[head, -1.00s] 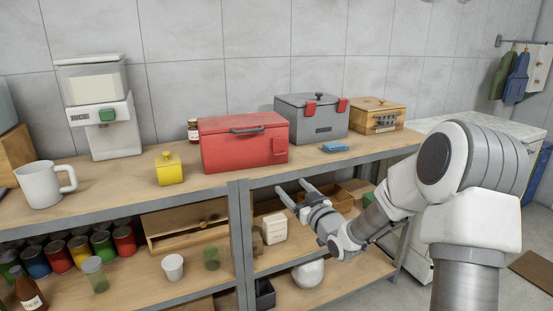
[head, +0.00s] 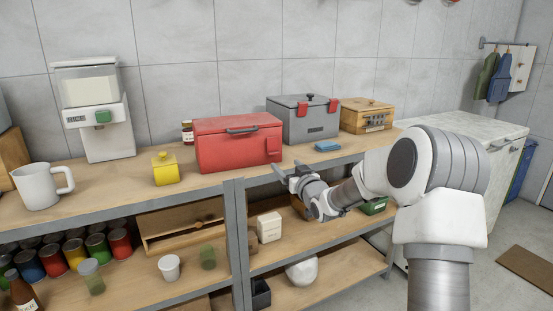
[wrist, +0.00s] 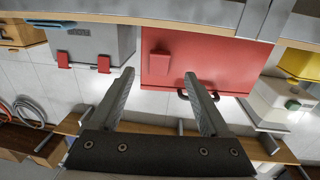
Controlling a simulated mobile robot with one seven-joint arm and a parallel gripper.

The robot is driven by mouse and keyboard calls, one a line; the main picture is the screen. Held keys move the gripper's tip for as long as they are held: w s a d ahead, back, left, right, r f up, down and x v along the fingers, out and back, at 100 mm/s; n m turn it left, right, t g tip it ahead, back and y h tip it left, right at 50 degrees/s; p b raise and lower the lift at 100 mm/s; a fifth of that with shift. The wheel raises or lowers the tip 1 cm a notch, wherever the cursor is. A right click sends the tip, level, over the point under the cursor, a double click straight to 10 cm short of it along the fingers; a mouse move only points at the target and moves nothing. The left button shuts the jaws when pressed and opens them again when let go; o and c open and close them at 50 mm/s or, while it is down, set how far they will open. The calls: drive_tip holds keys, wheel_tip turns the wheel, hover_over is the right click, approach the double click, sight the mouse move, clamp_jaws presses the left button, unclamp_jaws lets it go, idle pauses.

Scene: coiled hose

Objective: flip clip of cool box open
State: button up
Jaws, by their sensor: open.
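The red cool box (head: 230,152) stands on the worktop with its lid down and a dark handle on top. Its red clip (head: 270,147) is on the front face near the right end and looks flat against it. In the wrist view, which is upside down, the clip (wrist: 159,65) shows on the red box (wrist: 215,60) between the finger lines. My gripper (head: 288,170) is open and empty, in front of the shelf edge, below and just right of the clip. It also shows in the wrist view (wrist: 159,76), apart from the box.
A grey box (head: 303,124) with two red latches stands right of the cool box, with a blue item (head: 328,146) before it. A wooden box (head: 366,115) is further right. A yellow canister (head: 165,169) stands left. The worktop's front edge (head: 210,191) runs below the cool box.

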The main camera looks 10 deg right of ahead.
sight(273, 146)
drive_tip(key=b+x, duration=0.1)
drive_tip(key=x, duration=0.8)
clamp_jaws()
drive_tip(key=shift+w+a+f+t+b, duration=0.15)
drive_tip(key=shift+f+t+b, duration=0.2)
drive_tip(key=shift+b, duration=0.75)
drive_tip(key=shift+w+t+b, duration=0.2)
drive_tip(key=shift+t+b, duration=0.15)
drive_tip(key=shift+b, duration=0.65)
drive_tip(key=shift+r, duration=0.1)
unclamp_jaws()
